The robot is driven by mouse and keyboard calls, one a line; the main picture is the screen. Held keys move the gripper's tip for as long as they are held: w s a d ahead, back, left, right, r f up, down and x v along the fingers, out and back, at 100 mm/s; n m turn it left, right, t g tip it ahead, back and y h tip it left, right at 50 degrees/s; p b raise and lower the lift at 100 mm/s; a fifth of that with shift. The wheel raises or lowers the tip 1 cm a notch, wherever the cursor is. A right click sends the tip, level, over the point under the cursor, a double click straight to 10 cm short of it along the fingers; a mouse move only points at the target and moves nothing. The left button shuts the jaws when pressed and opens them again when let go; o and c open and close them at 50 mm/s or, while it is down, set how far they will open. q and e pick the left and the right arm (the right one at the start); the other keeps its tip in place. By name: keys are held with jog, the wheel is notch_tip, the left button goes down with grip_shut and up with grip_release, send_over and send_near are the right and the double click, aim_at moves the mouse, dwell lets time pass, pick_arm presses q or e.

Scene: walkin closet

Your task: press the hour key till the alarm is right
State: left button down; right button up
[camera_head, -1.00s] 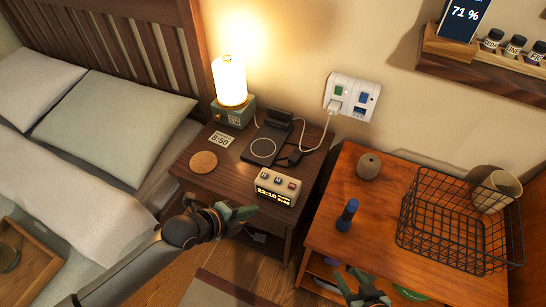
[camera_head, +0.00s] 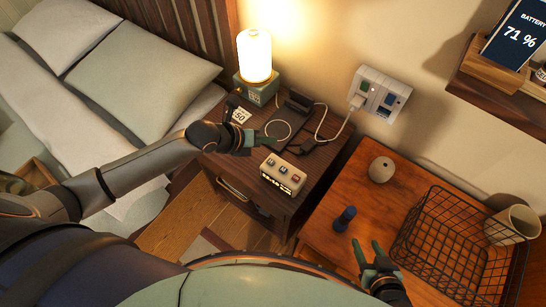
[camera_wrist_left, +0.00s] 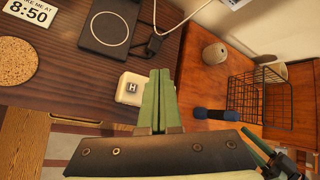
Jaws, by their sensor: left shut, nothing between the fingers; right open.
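The small cream alarm clock (camera_head: 270,181) stands on the dark nightstand, with three keys on top and a lit display on its front, too small to read. In the left wrist view the clock (camera_wrist_left: 124,104) shows a key marked H (camera_wrist_left: 131,87); the fingers hide its other keys. My left gripper (camera_head: 270,142) is shut and empty, above and behind the clock in the head view; in the wrist view its fingertips (camera_wrist_left: 160,72) are just right of the H key. A card (camera_wrist_left: 28,12) reads 8:50. My right gripper (camera_head: 366,246) is open and empty over the orange-brown cabinet.
A black charging pad (camera_head: 277,131) with a cable lies behind the clock. A lit lamp (camera_head: 254,58) stands at the nightstand's back. A cork coaster (camera_wrist_left: 18,62) lies left.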

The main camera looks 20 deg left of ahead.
pick_arm(q)
jog(key=shift+f, duration=0.15)
pick_arm(e)
jog(key=shift+f, duration=0.15)
pick_arm(q)
jog(key=b, duration=0.7)
send_over(271, 162)
jog(key=f, duration=0.5)
jog(key=s+f, duration=0.1)
jog(key=f, duration=0.1)
jog(key=shift+a+f, duration=0.35)
pick_arm(e)
notch_tip(271, 162, down, 7)
jog(key=shift+r, duration=0.1)
pick_arm(q)
jog(key=shift+f+b, duration=0.35)
jog(key=shift+f, duration=0.1)
pick_arm(e)
jog(key=shift+f, duration=0.3)
pick_arm(q)
jog(key=shift+f, duration=0.15)
pick_arm(e)
jog(key=shift+f, duration=0.15)
pick_arm(q)
jog(key=shift+f+b, duration=0.25)
jog(key=shift+b, duration=0.05)
pick_arm(e)
jog(key=shift+f, duration=0.2)
